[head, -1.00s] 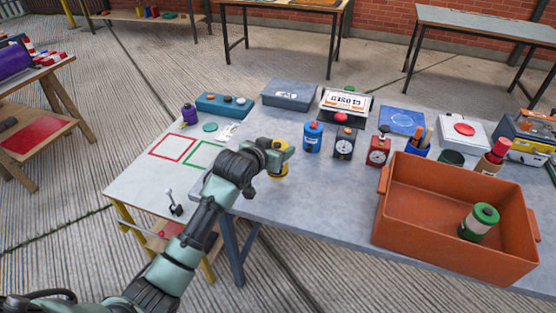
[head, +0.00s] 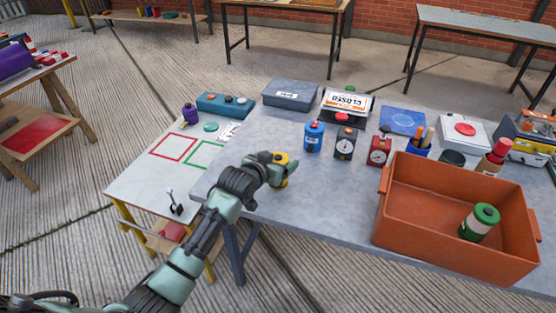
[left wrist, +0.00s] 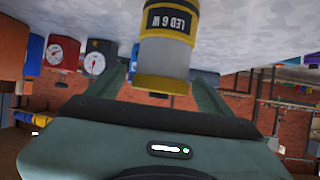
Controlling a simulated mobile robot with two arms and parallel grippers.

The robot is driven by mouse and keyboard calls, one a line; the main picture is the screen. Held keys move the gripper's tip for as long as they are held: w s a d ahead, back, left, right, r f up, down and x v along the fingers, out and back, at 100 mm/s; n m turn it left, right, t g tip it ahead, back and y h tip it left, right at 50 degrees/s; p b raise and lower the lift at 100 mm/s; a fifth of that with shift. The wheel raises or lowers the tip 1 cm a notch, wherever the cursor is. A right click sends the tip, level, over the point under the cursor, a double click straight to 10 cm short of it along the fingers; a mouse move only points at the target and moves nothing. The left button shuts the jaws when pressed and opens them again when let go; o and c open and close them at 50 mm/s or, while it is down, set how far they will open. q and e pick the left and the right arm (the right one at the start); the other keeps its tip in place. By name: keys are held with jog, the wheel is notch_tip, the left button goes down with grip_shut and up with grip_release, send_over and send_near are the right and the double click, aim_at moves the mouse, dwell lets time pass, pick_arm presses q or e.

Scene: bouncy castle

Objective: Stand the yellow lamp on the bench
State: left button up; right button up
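The yellow lamp (head: 281,158) is at my left gripper (head: 279,172), over the left part of the grey bench (head: 330,205). The gripper and arm partly hide it in the head view. In the left wrist view the lamp (left wrist: 163,55) sits between the two fingers, with a grey body, yellow bands and a dark "LED 6 W" label. My left gripper (left wrist: 160,82) looks shut on it. My right gripper is not in view.
A blue canister (head: 314,137), a black timer (head: 344,143) and a red timer (head: 379,149) stand right of the lamp. An orange crate (head: 450,245) with a green-topped can fills the right front. A white table (head: 140,185) adjoins on the left. Bare bench lies between lamp and crate.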

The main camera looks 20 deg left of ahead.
pick_arm(q)
jog(key=shift+r, duration=0.15)
jog(key=v, duration=1.2)
